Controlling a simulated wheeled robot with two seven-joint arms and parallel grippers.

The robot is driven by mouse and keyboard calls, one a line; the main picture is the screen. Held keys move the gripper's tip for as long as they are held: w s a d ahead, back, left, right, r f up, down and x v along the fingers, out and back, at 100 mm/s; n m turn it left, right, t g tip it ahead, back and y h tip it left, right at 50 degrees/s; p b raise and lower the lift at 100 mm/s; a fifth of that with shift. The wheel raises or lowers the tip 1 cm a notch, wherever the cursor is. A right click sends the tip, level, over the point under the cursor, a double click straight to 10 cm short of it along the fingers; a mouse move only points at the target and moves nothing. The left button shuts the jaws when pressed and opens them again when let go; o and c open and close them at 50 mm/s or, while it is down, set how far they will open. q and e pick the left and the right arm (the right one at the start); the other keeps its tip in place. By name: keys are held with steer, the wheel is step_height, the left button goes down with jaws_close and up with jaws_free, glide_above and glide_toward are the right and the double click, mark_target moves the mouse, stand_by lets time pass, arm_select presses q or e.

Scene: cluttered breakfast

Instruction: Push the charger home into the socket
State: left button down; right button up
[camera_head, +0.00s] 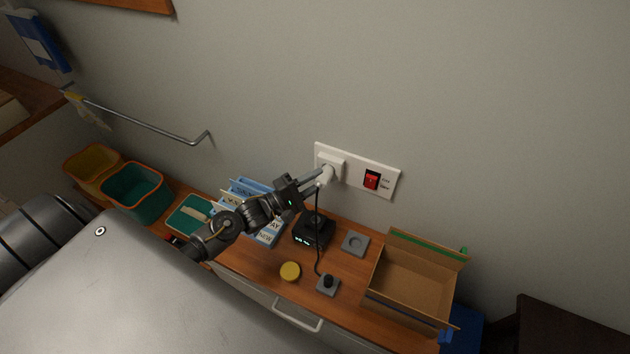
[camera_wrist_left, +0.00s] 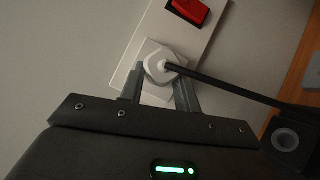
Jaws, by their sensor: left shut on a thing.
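The white charger (camera_head: 326,174) is at the left part of the white wall plate (camera_head: 357,172), against a raised square socket (camera_head: 331,160). My left gripper (camera_head: 322,178) is shut on the charger, with one finger on each side of it. In the left wrist view the charger (camera_wrist_left: 161,65) sits between the fingertips of the gripper (camera_wrist_left: 160,90), in front of the plate (camera_wrist_left: 133,62). A black cable (camera_wrist_left: 225,87) leaves the charger's near end. Whether the charger is fully seated is hidden. My right gripper is not in view.
A red switch (camera_head: 372,180) is on the plate's right part. Below are a black device (camera_head: 313,231), a grey pad (camera_head: 355,243), a yellow disc (camera_head: 290,271) and an open cardboard box (camera_head: 411,284) on the wooden top. The cable hangs down past the black device.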

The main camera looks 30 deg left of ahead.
mark_target(323, 186)
arm_select(q)
steer(key=shift+w+r, duration=0.1)
steer(key=shift+w, duration=0.2)
steer(key=shift+w, duration=0.15)
steer(key=c, duration=0.9)
jaws_free()
steer(key=shift+w, duration=0.15)
steer(key=shift+s+d+p, duration=0.1)
steer(key=shift+s+p, duration=1.15)
steer(key=shift+s, duration=0.7)
steer(key=shift+s+d, duration=0.1)
steer(key=shift+s, duration=1.05)
